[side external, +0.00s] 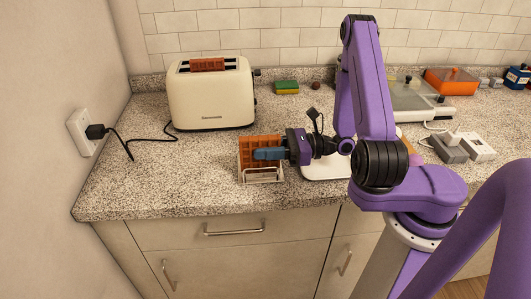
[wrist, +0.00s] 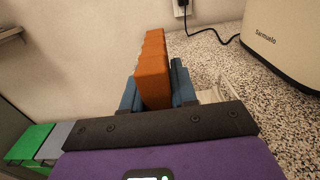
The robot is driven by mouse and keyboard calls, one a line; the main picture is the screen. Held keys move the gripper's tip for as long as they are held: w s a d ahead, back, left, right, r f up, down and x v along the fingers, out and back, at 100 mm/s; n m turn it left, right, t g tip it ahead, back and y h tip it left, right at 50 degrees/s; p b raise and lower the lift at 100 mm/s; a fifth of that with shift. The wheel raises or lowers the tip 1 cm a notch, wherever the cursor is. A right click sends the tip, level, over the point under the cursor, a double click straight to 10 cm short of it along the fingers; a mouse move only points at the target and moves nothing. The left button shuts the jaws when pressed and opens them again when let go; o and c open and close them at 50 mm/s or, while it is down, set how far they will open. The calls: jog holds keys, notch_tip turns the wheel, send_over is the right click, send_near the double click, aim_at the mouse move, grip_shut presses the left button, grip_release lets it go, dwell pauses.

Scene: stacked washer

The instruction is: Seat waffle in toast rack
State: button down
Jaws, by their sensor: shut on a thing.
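My gripper (side external: 268,154) is shut on an orange-brown waffle (side external: 258,143), its blue fingers on either side of it. The waffle stands upright on edge at the toast rack (side external: 262,175), a small pale wire rack near the counter's front. In the side view the waffle's lower part is behind the rack's front bars; I cannot tell whether it rests on the rack's bottom. In the wrist view the waffle (wrist: 154,70) runs away from me between the blue fingers (wrist: 157,92). A bit of the rack (wrist: 209,96) shows to the right of the fingers.
A cream toaster (side external: 211,95) with a brown piece in its slot stands behind the rack. Its cord runs to a wall outlet (side external: 82,130) at left. A white board (side external: 325,167) lies right of the rack. The counter left of the rack is clear.

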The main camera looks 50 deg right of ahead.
jog(key=shift+f, duration=0.75)
jog(key=shift+f, duration=0.15)
jog(key=c, duration=0.9)
grip_release()
